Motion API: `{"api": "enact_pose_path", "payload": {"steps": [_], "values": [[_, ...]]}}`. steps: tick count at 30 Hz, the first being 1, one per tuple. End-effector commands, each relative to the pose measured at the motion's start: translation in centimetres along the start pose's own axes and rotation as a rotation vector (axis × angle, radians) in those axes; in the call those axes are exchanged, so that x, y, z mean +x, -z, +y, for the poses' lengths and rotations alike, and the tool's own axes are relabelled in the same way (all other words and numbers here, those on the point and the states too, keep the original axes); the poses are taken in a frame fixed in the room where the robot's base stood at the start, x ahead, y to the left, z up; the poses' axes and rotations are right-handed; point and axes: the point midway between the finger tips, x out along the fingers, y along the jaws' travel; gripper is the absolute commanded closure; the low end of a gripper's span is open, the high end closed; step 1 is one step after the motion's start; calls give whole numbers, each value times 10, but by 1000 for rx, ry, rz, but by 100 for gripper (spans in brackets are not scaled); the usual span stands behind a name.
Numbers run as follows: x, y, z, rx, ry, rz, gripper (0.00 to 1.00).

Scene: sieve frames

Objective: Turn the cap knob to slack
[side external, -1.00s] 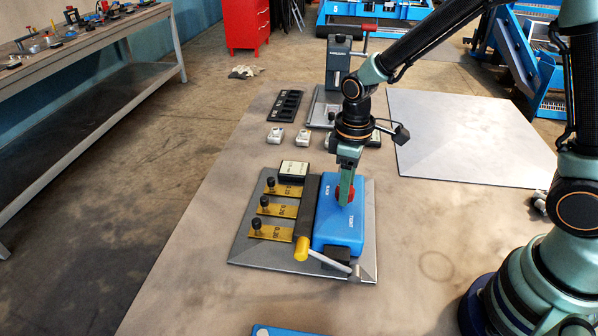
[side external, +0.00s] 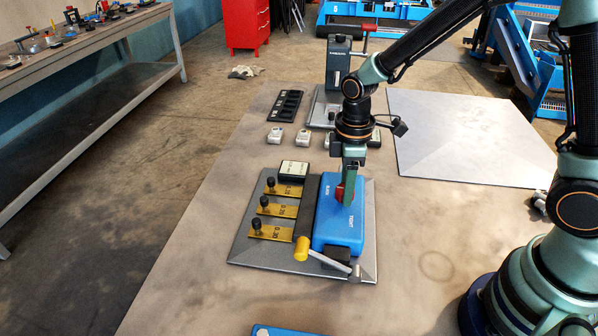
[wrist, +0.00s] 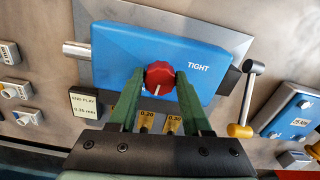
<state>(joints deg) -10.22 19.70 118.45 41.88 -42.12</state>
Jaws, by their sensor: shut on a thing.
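The red cap knob (wrist: 159,75) sits on top of the blue housing (wrist: 120,45). In the wrist view its white mark points down toward my gripper's base. The printed word TIGHT is to the right of the knob. My gripper (wrist: 161,80) is shut on the knob, with one green finger on each side. In the side view my gripper (side external: 348,200) comes down onto the housing (side external: 338,231) from above and partly hides the red knob (side external: 340,192). A small, unclear label shows near the housing's left edge there.
Brass tabs (side external: 270,233) with black knobs lie left of the housing. A yellow-handled lever (side external: 302,249) is at its near end. A card reading END PLAY (wrist: 86,103) is beside it. A grey vise-like stand (side external: 338,70) is behind; bare table lies right.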

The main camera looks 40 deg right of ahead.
Motion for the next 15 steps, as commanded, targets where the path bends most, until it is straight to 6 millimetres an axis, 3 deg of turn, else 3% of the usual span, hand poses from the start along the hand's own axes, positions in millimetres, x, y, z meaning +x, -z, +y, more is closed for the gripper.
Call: {"api": "enact_pose_path", "payload": {"steps": [3, 4, 6, 15], "values": [[-1, 1, 0, 0, -3, 3, 100], [-1, 1, 0, 0, -3, 3, 40], [-1, 1, 0, 0, -2, 3, 21], [-1, 0, 0, 1, -1, 1, 21]]}}
